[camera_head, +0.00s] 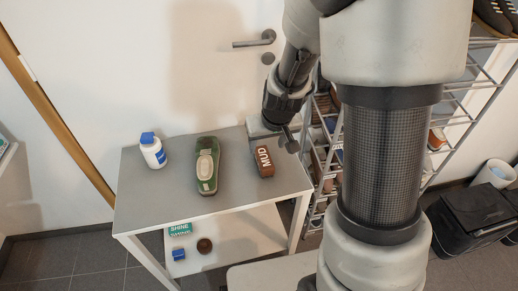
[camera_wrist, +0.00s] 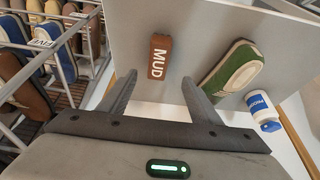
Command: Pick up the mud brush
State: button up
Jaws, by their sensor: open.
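The mud brush (camera_head: 264,162) is a small brown block with white letters reading MUD. It lies near the right side of the grey table top, to the right of a green shoe. In the wrist view the mud brush (camera_wrist: 160,57) lies beyond my open fingers, roughly in line with the gap between them. My gripper (camera_wrist: 158,85) is open and empty, apart from the brush. In the head view my gripper (camera_head: 290,140) is at the table's right back edge, close to the brush, and partly hidden by my arm.
The green shoe (camera_head: 207,166) and a white bottle with blue cap (camera_head: 153,151) stand on the table (camera_head: 232,198). A lower shelf (camera_head: 243,238) holds a green SHINE box (camera_head: 180,229), a blue item and a brown round item. A metal shoe rack (camera_head: 462,98) stands right of the table.

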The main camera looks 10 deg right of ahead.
aim_at(264, 158)
jog(key=b+x, duration=0.1)
jog(key=x, duration=0.6)
jog(key=shift+b, duration=0.3)
jog(key=x, duration=0.2)
jog(key=b+x, duration=0.1)
jog(key=x, duration=0.1)
jog(key=shift+d, duration=0.25)
jog(key=shift+w+f+b, duration=0.3)
jog(key=shift+f+b, duration=0.05)
jog(key=shift+f, duration=0.2)
jog(key=shift+f+b, duration=0.25)
jog(key=shift+b, duration=0.05)
jog(key=shift+c, duration=0.5)
jog(key=c, duration=1.1)
